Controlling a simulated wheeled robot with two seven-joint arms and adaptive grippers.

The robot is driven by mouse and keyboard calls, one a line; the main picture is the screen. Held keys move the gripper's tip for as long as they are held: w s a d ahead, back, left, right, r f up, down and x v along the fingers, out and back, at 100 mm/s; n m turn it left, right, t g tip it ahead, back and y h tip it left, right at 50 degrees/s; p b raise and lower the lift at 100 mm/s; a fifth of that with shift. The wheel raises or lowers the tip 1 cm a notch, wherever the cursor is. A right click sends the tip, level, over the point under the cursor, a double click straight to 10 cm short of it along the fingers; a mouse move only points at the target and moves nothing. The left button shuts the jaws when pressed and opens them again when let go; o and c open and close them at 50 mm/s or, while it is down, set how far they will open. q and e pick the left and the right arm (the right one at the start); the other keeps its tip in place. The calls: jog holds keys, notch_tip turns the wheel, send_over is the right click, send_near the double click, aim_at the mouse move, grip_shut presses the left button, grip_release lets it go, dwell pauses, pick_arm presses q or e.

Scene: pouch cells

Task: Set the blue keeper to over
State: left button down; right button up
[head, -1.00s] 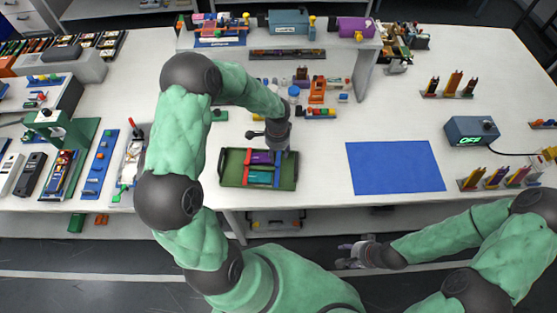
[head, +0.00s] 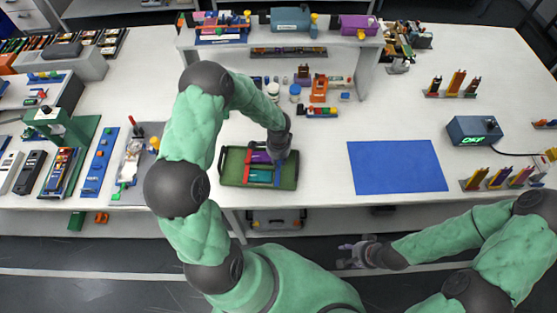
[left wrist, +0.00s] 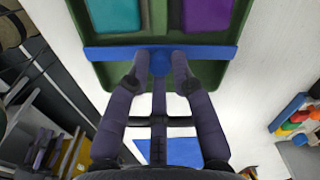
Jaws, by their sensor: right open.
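The green tray (head: 232,183) lies on the white table in front of me. It holds a purple cell (head: 257,157) and a teal cell (head: 259,175). The blue keeper (head: 277,177) is a bar near the tray's right end; in the left wrist view the bar (left wrist: 110,53) crosses the tray beside both cells, with a round blue knob at mid-length. My left gripper (head: 279,156) is over that end; in the left wrist view its fingers (left wrist: 160,68) stand either side of the knob, seemingly apart from it. My right gripper (head: 352,254) is open and empty off the table's front.
A blue mat (head: 398,167) lies right of the tray, with bare table between. A dark-blue box with a green display (head: 473,131) stands further right. Small jars and an orange piece (head: 319,90) stand behind the tray.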

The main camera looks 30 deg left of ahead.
aim_at(270, 167)
pick_arm(q)
jog(key=shift+s+a, duration=0.4)
jog(key=shift+a, duration=0.4)
jog(key=shift+s+a, duration=0.35)
jog(key=shift+a, duration=0.45)
jog(key=c, duration=1.1)
grip_release()
jog(key=shift+o, duration=0.2)
notch_tip(270, 167, up, 12)
